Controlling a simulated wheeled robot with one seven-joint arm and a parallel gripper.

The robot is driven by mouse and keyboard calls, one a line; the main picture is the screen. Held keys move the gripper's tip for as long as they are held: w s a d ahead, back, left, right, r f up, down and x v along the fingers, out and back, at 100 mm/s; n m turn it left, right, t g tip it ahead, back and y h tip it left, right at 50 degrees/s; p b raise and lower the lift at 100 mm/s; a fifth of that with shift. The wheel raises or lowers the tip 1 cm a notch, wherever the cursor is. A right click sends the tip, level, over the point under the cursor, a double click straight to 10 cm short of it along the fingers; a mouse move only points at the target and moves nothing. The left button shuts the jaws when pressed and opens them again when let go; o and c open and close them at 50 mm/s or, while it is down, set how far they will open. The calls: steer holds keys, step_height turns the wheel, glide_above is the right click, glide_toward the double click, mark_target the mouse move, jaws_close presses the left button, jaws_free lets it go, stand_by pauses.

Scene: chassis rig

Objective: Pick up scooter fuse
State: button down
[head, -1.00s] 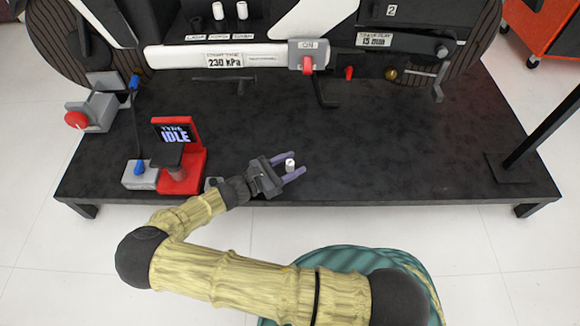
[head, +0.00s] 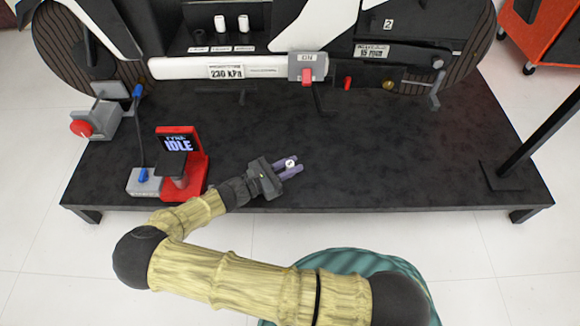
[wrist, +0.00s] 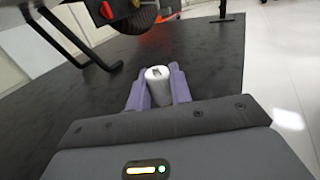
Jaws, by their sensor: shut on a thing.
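The scooter fuse, a small white cylinder (head: 290,164), is between the purple fingers of my gripper (head: 289,169). In the wrist view the fuse (wrist: 158,86) stands roughly along the fingers' sides, with a finger touching it on each side. My gripper (wrist: 158,90) is shut on it. The gripper is over the front left-centre part of the black platform (head: 400,160). How far the fuse is above the platform, if at all, I cannot tell.
A red stand with an "IDLE" screen (head: 180,143) is left of my gripper. A grey box with a red button (head: 95,122) is further left. Two white cylinders (head: 231,23) stand on the scooter at the back. The platform's right side is clear up to a black post (head: 530,140).

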mark_target(290, 164)
step_height(290, 164, up, 6)
steer(key=p, duration=0.4)
steer(key=shift+r, duration=0.25)
steer(key=d+r+n+t+p, duration=0.1)
steer(key=d+r+p, duration=0.5)
steer(key=r+p, duration=0.4)
steer(key=d+r+n+t+y+p, duration=0.1)
steer(key=d+r+p, duration=0.6)
steer(key=r+p, duration=0.4)
steer(key=shift+w+d+t+y+p, duration=0.3)
steer(key=shift+w+p, duration=0.15)
steer(key=shift+p, duration=0.1)
steer(key=shift+a+r, duration=0.1)
